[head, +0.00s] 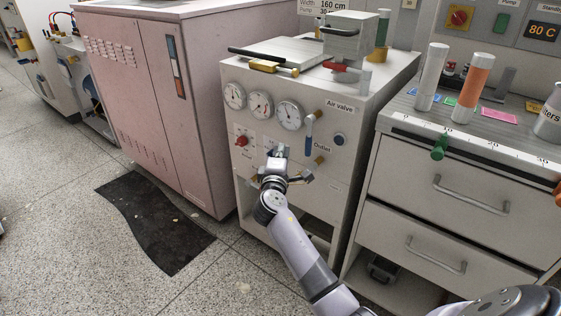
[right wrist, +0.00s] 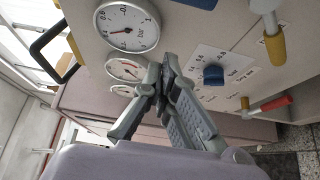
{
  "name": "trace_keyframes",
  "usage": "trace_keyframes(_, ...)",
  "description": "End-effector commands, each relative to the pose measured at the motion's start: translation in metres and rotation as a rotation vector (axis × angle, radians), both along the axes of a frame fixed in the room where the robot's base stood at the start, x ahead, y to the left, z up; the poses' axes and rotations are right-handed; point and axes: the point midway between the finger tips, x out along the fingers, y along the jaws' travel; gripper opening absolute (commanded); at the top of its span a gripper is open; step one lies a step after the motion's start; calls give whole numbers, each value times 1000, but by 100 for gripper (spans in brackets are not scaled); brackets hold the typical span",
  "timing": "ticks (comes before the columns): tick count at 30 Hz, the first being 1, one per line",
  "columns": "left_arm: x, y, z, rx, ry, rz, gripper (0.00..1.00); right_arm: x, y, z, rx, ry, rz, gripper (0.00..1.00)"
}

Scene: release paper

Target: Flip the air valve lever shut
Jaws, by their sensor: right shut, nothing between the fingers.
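The air valve lever (head: 308,145) has a blue grip and hangs down from a brass fitting on the front of the white cabinet, left of and below the "Air valve" label. My right gripper (head: 279,150) is in front of the panel, left of the lever and below the gauges, apart from the lever. In the right wrist view its fingers (right wrist: 160,78) meet at the tips with nothing between them. My left gripper is not in view.
Round gauges (head: 289,115) line the cabinet's upper front, also seen in the right wrist view (right wrist: 127,27). A red knob (head: 241,141), a blue knob (right wrist: 213,75), a yellow-gripped handle (right wrist: 275,45) and a red-handled valve (right wrist: 272,104) stick out nearby. A drawer unit (head: 455,195) stands right.

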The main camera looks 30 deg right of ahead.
Motion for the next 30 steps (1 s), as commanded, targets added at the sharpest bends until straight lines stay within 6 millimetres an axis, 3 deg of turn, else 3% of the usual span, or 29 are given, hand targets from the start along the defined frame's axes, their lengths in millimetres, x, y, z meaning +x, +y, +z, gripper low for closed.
trace_keyframes(5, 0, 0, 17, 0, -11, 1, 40, 27, -21, -1, 1, -1, -2, 0)
trace_keyframes(15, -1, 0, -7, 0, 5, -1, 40, -4, -42, 0, 1, 0, -1, 0)
trace_keyframes(30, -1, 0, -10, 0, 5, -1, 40, -6, -43, -1, 1, 3, 0, 0)
